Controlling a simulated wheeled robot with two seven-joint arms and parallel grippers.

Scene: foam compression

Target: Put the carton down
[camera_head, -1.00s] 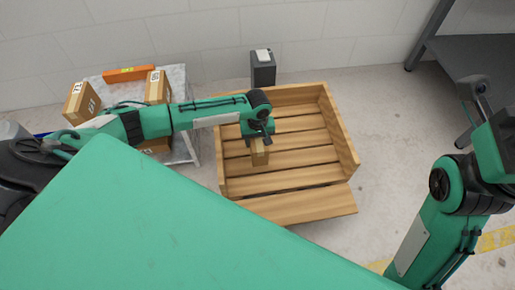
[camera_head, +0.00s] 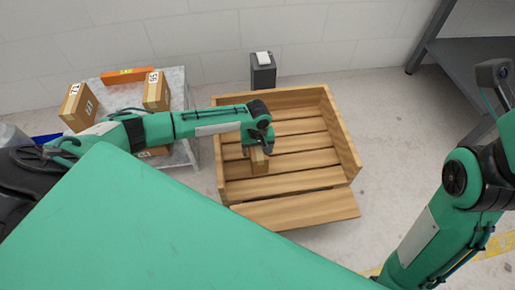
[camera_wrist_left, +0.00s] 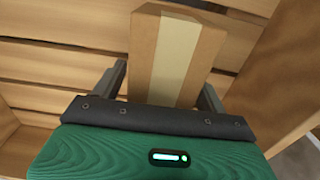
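A small brown carton (camera_head: 259,163) is inside the left part of a wooden crate (camera_head: 345,140), under my left gripper (camera_head: 257,150). In the left wrist view the carton (camera_wrist_left: 179,50), with a pale tape strip along it, sits between the two fingers of the left gripper (camera_wrist_left: 163,88). The fingers lie close against its sides and look shut on it. The palm hides its near end. I cannot tell whether its underside touches the crate's slats. My right arm is at the right of the head view; its fingers are not visible.
A grey table (camera_head: 181,120) at the left bears more cartons (camera_head: 78,107) (camera_head: 156,90) and an orange item (camera_head: 127,76). A dark post (camera_head: 263,71) stands behind the crate. The crate's front board (camera_head: 295,210) lies lowered. The crate's right side is empty.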

